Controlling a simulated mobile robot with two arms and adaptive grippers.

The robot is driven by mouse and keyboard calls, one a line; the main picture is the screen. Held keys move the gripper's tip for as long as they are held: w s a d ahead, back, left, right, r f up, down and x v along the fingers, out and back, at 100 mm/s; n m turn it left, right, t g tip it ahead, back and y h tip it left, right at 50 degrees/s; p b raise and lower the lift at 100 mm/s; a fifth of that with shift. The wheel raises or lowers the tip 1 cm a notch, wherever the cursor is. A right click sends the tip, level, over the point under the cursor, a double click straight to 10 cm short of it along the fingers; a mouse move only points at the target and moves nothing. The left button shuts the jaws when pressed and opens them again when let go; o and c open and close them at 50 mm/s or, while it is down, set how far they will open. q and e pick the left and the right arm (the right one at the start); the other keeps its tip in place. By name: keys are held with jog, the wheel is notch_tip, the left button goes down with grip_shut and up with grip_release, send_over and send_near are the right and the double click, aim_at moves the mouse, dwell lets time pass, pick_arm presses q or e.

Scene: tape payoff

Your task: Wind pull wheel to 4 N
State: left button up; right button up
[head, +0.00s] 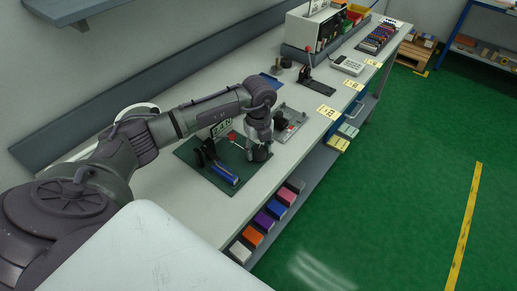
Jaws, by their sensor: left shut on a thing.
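My left gripper (259,136) reaches down over the far right part of a dark green mat (190,151) on the bench. It is shut on a dark round part, probably the pull wheel (262,154), which it partly hides. On the mat stands a black device (205,151) with a blue strip (224,174) in front. A small display (221,128) with dark digits stands behind it; the reading is too small to tell for sure. A red knob (232,135) shows beside the gripper. My right gripper is out of view.
A grey plate with fittings (290,124) lies just right of the gripper. Farther along stand a black lever tool (317,84), a keypad device (347,65) and yellow labels (327,112). Coloured boxes (264,221) sit on the shelf below. The green floor at right is clear.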

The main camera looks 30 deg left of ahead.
pick_arm(q)
jog(key=m+b, duration=0.3)
jog(key=m, duration=0.2)
jog(key=shift+f, duration=0.1)
jog(key=shift+m+b, duration=0.65)
jog(key=shift+m, duration=0.55)
jog(key=o, duration=1.2)
jog(key=shift+c, duration=0.2)
